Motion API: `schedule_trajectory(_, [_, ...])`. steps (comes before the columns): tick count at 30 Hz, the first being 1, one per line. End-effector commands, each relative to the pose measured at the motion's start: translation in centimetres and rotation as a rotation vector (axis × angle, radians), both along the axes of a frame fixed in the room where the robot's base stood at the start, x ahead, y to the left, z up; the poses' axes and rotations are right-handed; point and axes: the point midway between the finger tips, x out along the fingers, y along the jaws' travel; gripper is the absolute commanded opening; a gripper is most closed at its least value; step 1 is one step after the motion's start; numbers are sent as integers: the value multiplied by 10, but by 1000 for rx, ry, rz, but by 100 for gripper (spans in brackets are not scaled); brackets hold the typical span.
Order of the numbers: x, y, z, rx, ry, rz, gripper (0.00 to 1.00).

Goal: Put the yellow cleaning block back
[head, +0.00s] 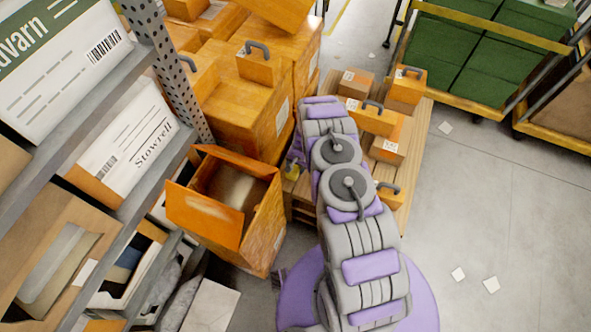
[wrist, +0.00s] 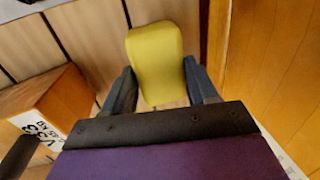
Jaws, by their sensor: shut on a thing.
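The yellow cleaning block (wrist: 157,58) is between the two dark fingers of my gripper (wrist: 160,88) in the wrist view. My gripper is shut on it, and the block sticks out past the fingertips. My arm hides most of the gripper there. The place where the block belongs cannot be told from these frames.
An open orange box (head: 253,222) stands left of my arm. A wooden pallet (head: 415,150) with several small handled boxes is on the right. Stacked orange boxes (head: 225,100) stand behind. Shelving (head: 155,172) fills the left. The floor (head: 500,215) at right is mostly clear.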

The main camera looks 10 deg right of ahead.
Motion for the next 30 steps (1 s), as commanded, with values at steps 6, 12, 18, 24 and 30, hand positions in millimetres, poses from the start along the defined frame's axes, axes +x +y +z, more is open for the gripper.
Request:
schedule_trajectory(6, [6, -2, -11, -3, 2, -1, 9])
schedule_trajectory(12, [5, -2, -37, -3, 1, -1, 9])
schedule_trajectory(18, [6, -2, -36, -3, 0, -1, 9])
schedule_trajectory(24, [6, -1, -35, -3, 0, -1, 77])
schedule_trajectory(30, [6, -1, -35, -3, 0, 0, 84])
